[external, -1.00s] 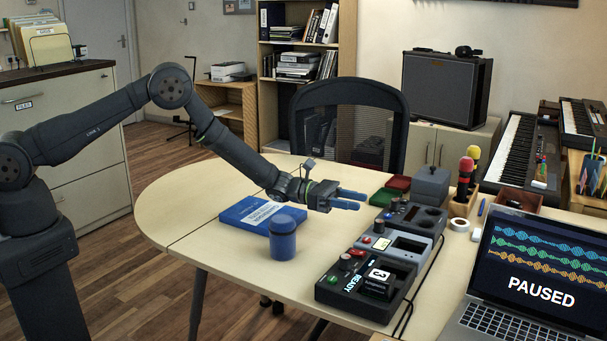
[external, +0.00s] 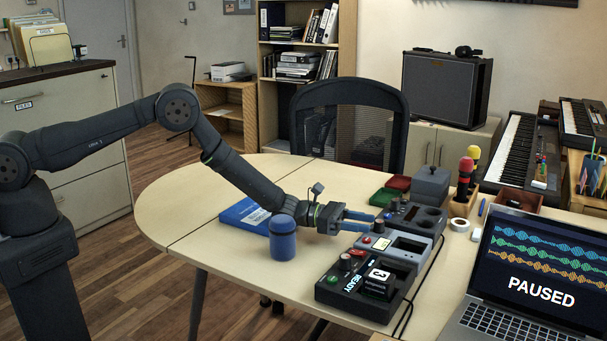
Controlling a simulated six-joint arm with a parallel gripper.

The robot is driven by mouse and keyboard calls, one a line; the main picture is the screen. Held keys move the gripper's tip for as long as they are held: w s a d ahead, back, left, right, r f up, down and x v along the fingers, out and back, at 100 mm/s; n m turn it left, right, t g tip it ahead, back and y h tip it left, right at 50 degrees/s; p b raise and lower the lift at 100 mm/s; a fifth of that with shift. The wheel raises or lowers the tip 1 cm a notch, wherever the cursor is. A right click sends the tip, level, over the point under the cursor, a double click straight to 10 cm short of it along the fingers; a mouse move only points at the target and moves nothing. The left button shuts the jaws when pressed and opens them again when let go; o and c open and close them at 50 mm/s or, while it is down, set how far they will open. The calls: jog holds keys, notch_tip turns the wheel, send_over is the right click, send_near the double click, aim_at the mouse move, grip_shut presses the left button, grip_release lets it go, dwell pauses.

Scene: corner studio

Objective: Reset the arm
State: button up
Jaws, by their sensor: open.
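My gripper (external: 360,221) has blue fingers and reaches across the table from the left. It is open and points right, close to the row of dark devices. I see nothing between its fingers. A blue lidded jar (external: 282,243) stands just left of my gripper. A blue book (external: 236,214) lies partly hidden behind my arm.
The table (external: 190,190) is bare at its left end. A laptop (external: 530,275) showing PAUSED stands at the right front. Red and yellow microphones (external: 465,170), a tape roll (external: 459,224) and a grey box (external: 430,184) are at the back right. A chair (external: 345,120) stands behind the table.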

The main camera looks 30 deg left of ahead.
jog(key=shift+w+d, duration=0.2)
jog(key=shift+d, duration=0.85)
jog(key=a, duration=0.3)
jog(key=s+a, duration=0.1)
jog(key=a, duration=0.5)
jog(key=shift+s+r, duration=0.15)
jog(key=shift+s, duration=0.2)
jog(key=w+d+r+m+g, duration=0.1)
jog(key=d+r, duration=0.3)
jog(key=r, duration=0.3)
jog(key=shift+w+g, duration=0.2)
jog(key=shift+g, duration=0.1)
jog(key=shift+f, duration=0.1)
